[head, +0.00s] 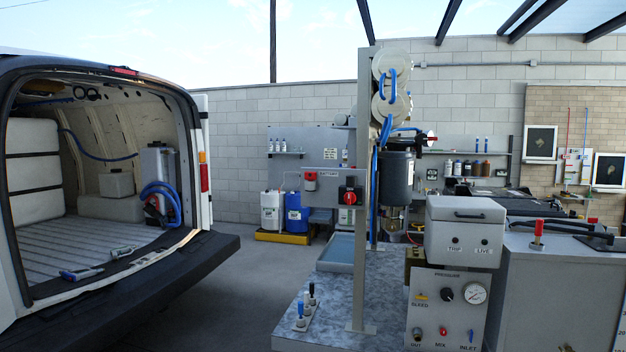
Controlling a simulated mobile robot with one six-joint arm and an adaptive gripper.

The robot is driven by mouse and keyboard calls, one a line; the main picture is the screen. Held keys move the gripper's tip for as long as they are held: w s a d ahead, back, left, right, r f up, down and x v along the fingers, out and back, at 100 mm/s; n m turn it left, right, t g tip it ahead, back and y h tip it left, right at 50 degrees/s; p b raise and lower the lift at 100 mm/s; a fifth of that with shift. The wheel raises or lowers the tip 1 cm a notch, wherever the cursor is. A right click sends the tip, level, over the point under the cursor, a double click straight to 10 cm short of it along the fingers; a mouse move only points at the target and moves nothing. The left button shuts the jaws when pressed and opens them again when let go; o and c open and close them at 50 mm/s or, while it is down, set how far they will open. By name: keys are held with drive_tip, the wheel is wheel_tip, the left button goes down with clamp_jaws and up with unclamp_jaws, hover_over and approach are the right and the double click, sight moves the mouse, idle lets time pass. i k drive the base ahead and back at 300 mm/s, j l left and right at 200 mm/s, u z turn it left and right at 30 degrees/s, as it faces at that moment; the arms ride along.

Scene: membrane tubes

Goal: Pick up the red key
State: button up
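Several red parts show in the head view, and none is clear enough to call the red key for certain. A red piece (310,181) sits at the left of the labelled battery panel (330,176). A red knob (350,197) sits on a dark box at the right of that panel. A red upright piece (538,229) stands on top of the grey cabinet (550,275) at the right. My gripper is not in view.
A grey pressure box (447,300) with gauge and knobs stands in front, under a lidded grey box (465,230). A post (362,280) rises from the speckled bench (340,320). An open van (100,270) fills the left. Clear floor lies between van and bench.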

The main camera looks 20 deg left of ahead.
sight(310, 176)
drive_tip(key=i+j, duration=0.3)
drive_tip(key=i, duration=0.15)
drive_tip(key=i+j, duration=0.35)
drive_tip(key=i+u, duration=0.05)
drive_tip(key=i, duration=0.05)
